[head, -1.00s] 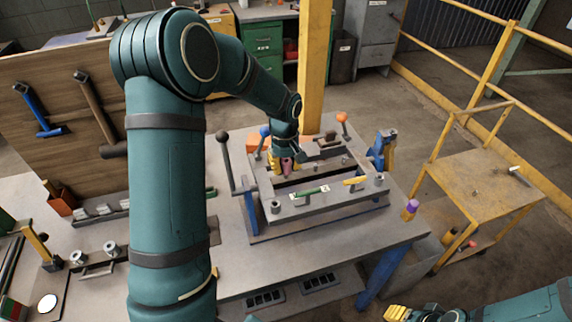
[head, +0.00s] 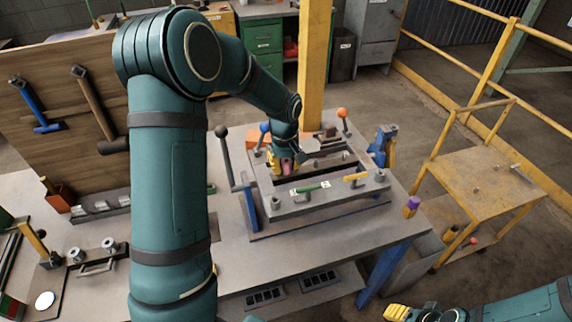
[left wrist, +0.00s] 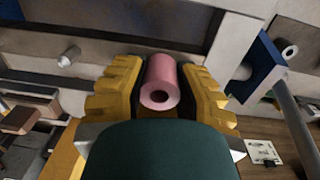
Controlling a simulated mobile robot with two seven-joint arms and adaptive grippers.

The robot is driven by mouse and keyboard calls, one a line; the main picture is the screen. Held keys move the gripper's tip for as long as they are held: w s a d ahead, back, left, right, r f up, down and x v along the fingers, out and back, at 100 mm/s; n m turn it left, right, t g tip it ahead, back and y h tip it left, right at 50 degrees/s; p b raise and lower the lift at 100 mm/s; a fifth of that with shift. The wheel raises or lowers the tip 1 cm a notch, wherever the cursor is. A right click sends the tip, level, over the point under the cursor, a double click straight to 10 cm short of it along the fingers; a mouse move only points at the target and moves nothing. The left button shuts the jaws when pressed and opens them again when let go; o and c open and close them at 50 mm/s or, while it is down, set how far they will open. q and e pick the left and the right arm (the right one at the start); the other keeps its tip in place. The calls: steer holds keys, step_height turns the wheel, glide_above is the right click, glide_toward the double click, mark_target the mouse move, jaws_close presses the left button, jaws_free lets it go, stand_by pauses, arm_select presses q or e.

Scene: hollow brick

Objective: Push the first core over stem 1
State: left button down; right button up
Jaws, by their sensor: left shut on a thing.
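My left gripper (left wrist: 160,92) is shut on a pink core (left wrist: 161,82), a short tube with a dark hole in its near end. In the head view the gripper (head: 286,162) and the pink core (head: 287,167) are low over the grey mould frame (head: 310,205), near its left side. A grey stem (left wrist: 68,57) sticks out left of the core in the left wrist view, apart from it. I cannot tell which stem is stem 1, and the core's far end is hidden. My right gripper (head: 397,312) shows only partly at the bottom edge.
A dark-knobbed lever (head: 222,132) stands left of the mould; an orange-knobbed one (head: 342,113) stands behind it. A blue clamp (head: 384,140) and a purple-topped piece (head: 412,203) are to the right. The table front (head: 290,258) is clear. A yellow cart (head: 480,185) stands beyond.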

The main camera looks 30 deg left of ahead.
arm_select(q)
steer(key=shift+f+b, duration=0.35)
steer(key=shift+f, duration=0.15)
steer(key=c, duration=0.7)
jaws_free()
steer(key=shift+c, duration=0.2)
steer(key=shift+r, duration=0.15)
step_height(320, 180, up, 12)
steer(key=shift+s, duration=0.15)
steer(key=shift+a, duration=0.1)
